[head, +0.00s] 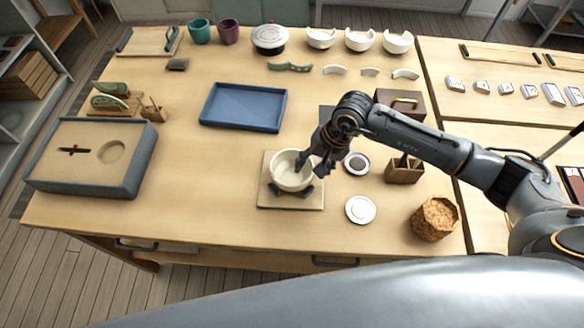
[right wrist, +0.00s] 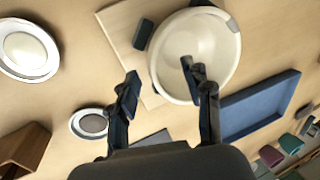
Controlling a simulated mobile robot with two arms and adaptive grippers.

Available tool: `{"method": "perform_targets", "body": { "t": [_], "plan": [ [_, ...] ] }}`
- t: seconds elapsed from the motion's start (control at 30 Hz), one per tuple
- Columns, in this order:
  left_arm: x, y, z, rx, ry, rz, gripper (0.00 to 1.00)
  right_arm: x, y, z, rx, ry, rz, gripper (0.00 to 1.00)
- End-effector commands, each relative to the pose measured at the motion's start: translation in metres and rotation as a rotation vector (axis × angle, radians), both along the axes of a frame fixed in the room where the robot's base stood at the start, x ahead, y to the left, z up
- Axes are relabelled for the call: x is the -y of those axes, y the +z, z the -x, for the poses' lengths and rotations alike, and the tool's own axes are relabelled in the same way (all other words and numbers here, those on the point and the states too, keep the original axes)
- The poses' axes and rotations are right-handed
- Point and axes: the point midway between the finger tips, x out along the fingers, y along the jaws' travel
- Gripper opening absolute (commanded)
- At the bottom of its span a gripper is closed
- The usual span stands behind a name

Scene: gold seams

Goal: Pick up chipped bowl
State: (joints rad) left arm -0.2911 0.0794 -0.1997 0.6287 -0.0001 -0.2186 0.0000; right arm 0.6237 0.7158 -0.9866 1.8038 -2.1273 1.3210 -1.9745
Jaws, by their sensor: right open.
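A cream bowl (head: 291,183) sits upright on dark pads on a pale square board (head: 270,202) near the table's middle. In the right wrist view the bowl (right wrist: 190,45) shows its open, empty inside, with a grey patch at its rim. My right gripper (head: 314,166) is open at the bowl's right side. In the wrist view one finger of the gripper (right wrist: 160,80) overlaps the bowl's inside and the other is outside the rim; I cannot tell whether either touches. Three white bowls with broken rims (head: 359,40) stand at the back. My left gripper is not in view.
A blue tray (head: 244,107) lies behind and left of the board. A white disc (head: 360,209), a dark round dish (head: 357,163), a wooden block (head: 404,171) and a cork-like container (head: 435,218) are to the right.

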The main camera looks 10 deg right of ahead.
Motion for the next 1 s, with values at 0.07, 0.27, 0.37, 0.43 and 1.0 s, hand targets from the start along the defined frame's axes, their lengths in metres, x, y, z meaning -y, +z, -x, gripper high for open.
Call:
{"method": "perform_targets", "body": {
  "t": [0.07,0.27,0.37,0.43,1.0],
  "plan": [
    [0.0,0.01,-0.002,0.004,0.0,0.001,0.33,-0.003,-0.009,0.0,-0.004,-0.001,-0.001,0.5],
    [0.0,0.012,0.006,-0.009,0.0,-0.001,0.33,-0.007,-0.026,-0.003,0.0,0.0,-0.001,0.5],
    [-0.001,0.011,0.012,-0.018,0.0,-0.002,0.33,-0.007,-0.027,-0.003,0.001,0.001,-0.001,0.5],
    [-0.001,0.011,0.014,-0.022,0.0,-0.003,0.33,-0.006,-0.027,-0.003,0.001,0.001,-0.001,0.5],
    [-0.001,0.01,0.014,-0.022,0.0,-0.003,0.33,-0.007,-0.026,-0.003,0.003,0.0,-0.001,0.0]
  ]
}}
